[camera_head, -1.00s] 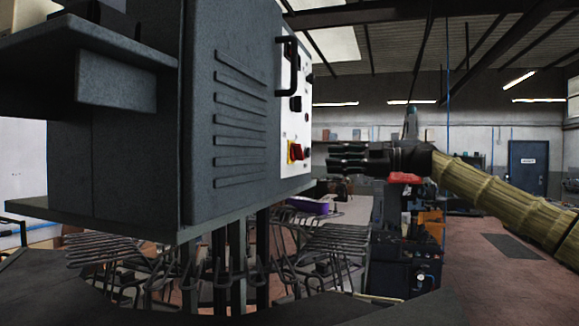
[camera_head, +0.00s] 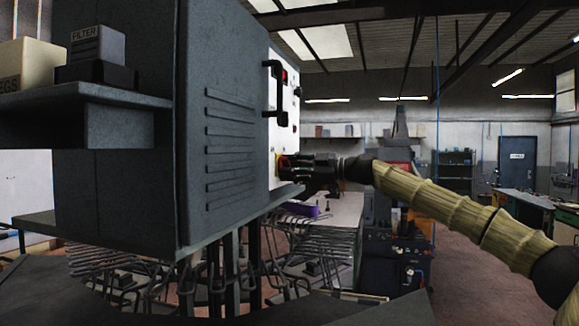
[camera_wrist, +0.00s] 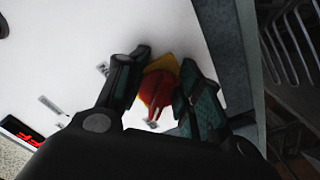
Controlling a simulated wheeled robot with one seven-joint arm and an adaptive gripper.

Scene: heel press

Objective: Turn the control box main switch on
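The control box (camera_head: 222,110) is a large dark grey cabinet at the left in the head view, with a white front panel (camera_head: 275,125) seen edge-on. Its main switch is a red knob (camera_wrist: 157,90) on a yellow plate, seen in the wrist view; in the head view only a sliver of the yellow plate (camera_head: 281,160) shows. My gripper (camera_head: 288,170) is at the panel. In the wrist view its two fingers (camera_wrist: 158,82) are apart, one on each side of the red knob. I cannot tell whether they touch it. The knob's exact angle is partly hidden.
A black handle (camera_head: 281,88) sticks out of the panel above my gripper. A lit red display (camera_wrist: 22,132) shows in the wrist view. Wire racks (camera_head: 250,265) stand below the box. A shelf (camera_head: 90,95) with small boxes juts out at the left.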

